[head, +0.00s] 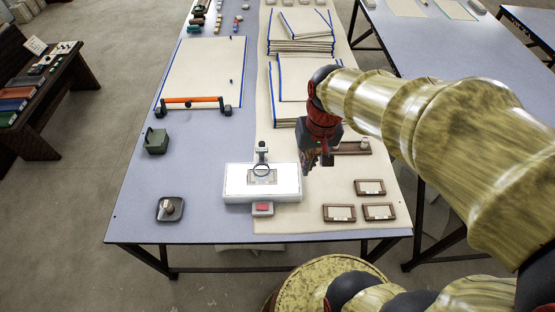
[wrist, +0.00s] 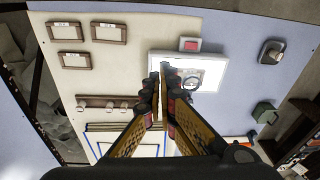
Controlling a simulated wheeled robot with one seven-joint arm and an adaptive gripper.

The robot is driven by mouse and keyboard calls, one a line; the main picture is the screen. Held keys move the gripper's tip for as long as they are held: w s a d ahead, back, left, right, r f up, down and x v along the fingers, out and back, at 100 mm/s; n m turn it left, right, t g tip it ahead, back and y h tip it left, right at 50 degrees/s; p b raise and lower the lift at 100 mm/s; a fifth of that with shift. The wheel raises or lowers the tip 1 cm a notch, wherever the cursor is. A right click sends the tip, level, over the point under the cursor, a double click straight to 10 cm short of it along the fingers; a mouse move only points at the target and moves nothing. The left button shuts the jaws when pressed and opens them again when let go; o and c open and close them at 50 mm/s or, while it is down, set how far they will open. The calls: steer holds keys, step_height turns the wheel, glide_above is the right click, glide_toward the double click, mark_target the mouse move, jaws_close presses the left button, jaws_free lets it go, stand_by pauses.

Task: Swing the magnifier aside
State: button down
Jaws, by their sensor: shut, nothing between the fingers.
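The magnifier (head: 261,168) is a round lens on a short upright stand. It stands over a small framed piece on a white box (head: 288,184) near the table's front. In the wrist view the magnifier (wrist: 190,83) shows just right of my fingertips, over the white box (wrist: 213,75). My gripper (head: 317,165) is to the right of the magnifier and the white box, pointing down, apart from the lens in the head view. In the wrist view my gripper (wrist: 160,68) is shut, with its fingers together and nothing between them. The fingers hide part of the box there.
A red-topped block (head: 263,208) sits in front of the white box. Small brown frames (head: 370,187) lie to the right. A grey dish (head: 170,208) and a green box (head: 156,141) stand left. An orange bar (head: 192,100) and stacked blue-edged cloths (head: 300,47) lie behind.

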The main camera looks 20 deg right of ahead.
mark_target(262, 157)
steer(key=w+d+f+m+g+y+p, duration=0.1)
steer(key=w+d+f+m+y, duration=0.1)
steer(key=w+d+f+m, duration=0.4)
steer(key=w+d+f+m+g+y+p, duration=0.1)
steer(key=w+f+m+g, duration=0.15)
steer(key=w+f, duration=0.65)
steer(key=w+m, duration=0.1)
steer(key=m, duration=0.1)
steer(key=w+m+t, duration=0.1)
steer(key=w, duration=0.1)
steer(key=w+m+y, duration=0.1)
steer(key=w+m, duration=0.1)
steer(key=shift+w+d+m+t+b, duration=0.25)
steer(key=shift+m+t+b, duration=0.05)
steer(key=shift+m+t, duration=0.05)
steer(key=b+x, duration=0.2)
steer(key=x, duration=0.8)
steer(key=shift+a+f+b, duration=0.15)
steer(key=shift+f+b, duration=0.1)
steer(key=shift+b, duration=0.05)
steer(key=a, duration=0.2)
steer(key=shift+s+a+r, duration=0.15)
steer(key=shift+a+r, duration=0.05)
steer(key=shift+a, duration=0.05)
steer(key=shift+a+b, duration=0.35)
steer(key=shift+a, duration=0.35)
